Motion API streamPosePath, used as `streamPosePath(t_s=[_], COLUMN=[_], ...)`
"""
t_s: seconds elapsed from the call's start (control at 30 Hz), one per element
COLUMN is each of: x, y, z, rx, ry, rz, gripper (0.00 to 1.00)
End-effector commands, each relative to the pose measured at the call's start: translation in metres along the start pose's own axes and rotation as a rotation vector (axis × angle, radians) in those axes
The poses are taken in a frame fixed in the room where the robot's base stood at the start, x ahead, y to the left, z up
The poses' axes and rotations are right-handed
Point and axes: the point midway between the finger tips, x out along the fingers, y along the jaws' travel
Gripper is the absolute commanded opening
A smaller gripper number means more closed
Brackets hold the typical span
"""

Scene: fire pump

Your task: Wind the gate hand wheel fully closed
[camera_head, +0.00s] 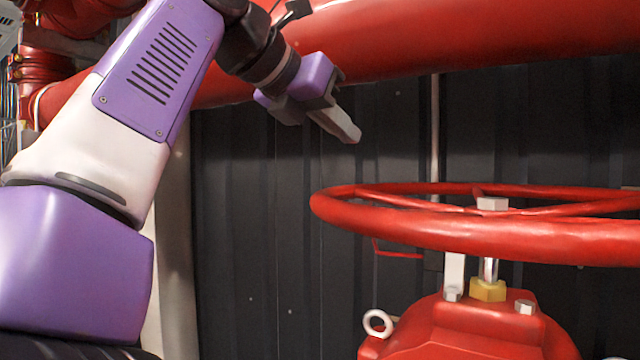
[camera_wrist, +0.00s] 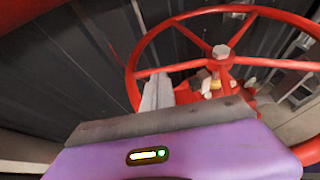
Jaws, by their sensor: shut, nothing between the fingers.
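The gate hand wheel (camera_head: 400,221) is a large red spoked ring lying flat on a vertical stem, with a pale hex nut at its hub (camera_head: 492,203). Its right side is cut off in the head view. In the wrist view the wheel (camera_wrist: 133,63) shows its spokes and hub nut (camera_wrist: 220,52). My gripper (camera_head: 352,136) is shut and empty, above and left of the wheel's near-left rim, apart from it in the head view. In the wrist view the shut fingers (camera_wrist: 156,90) overlap the left part of the wheel; the gap between them cannot be judged there.
A thick red pipe (camera_head: 460,40) crosses above, passing close behind my gripper. The red valve body (camera_head: 465,335) with a yellow stem nut (camera_head: 488,290) stands under the wheel. A dark corrugated wall (camera_head: 270,240) is behind. Free room lies left of the wheel.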

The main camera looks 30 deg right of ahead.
Motion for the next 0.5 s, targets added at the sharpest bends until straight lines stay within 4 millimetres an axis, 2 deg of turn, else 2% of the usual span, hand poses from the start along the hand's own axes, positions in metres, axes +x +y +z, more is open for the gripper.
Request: streamPosePath(t_s=[0.03, 0.1, 0.17, 0.37, 0.5], x=[-0.001, -0.003, -0.003, 0.011, 0.036], y=[0.005, 0.010, 0.012, 0.014, 0.014], z=[-0.015, -0.031, -0.038, -0.044, -0.047], rx=[-0.020, -0.042, -0.054, -0.060, -0.059], ry=[0.061, 0.122, 0.152, 0.167, 0.165], rz=[0.021, 0.040, 0.051, 0.053, 0.050], gripper=[0.00, 0.00, 0.00, 0.00, 0.00])
